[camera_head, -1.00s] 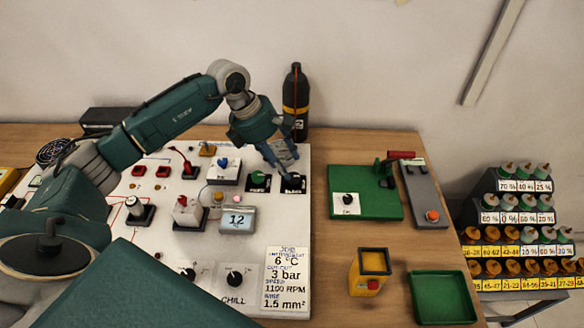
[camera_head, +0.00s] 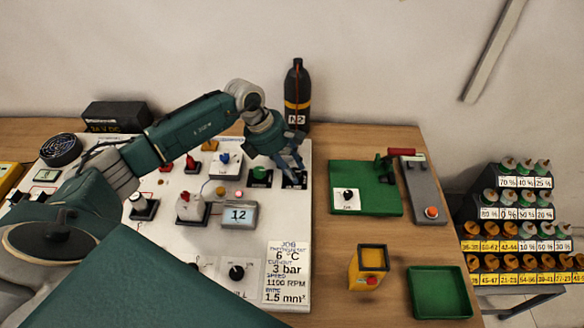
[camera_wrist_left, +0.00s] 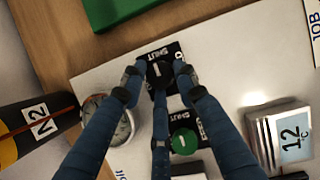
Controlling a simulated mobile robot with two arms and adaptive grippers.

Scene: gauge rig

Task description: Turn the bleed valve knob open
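The black knob (camera_wrist_left: 160,71) sits on a small black plate marked SHUT, at the panel's far right corner in the head view (camera_head: 293,180). I take it for the bleed valve knob. A green knob (camera_wrist_left: 184,141) on a similar plate is beside it, also seen in the head view (camera_head: 259,174). My left gripper (camera_head: 290,166) points down over the black knob. In the left wrist view its fingers (camera_wrist_left: 158,76) stand apart around the knob, with visible gaps at the sides. Whether any finger touches it is unclear. My right gripper is not in view.
A round gauge (camera_wrist_left: 106,119) is close beside the left finger. The black N2 bottle (camera_head: 297,95) stands behind the gripper. A display reading 12 (camera_head: 239,215) is on the white panel (camera_head: 300,215). A green board (camera_head: 365,175) lies to the right, past a bare wood strip.

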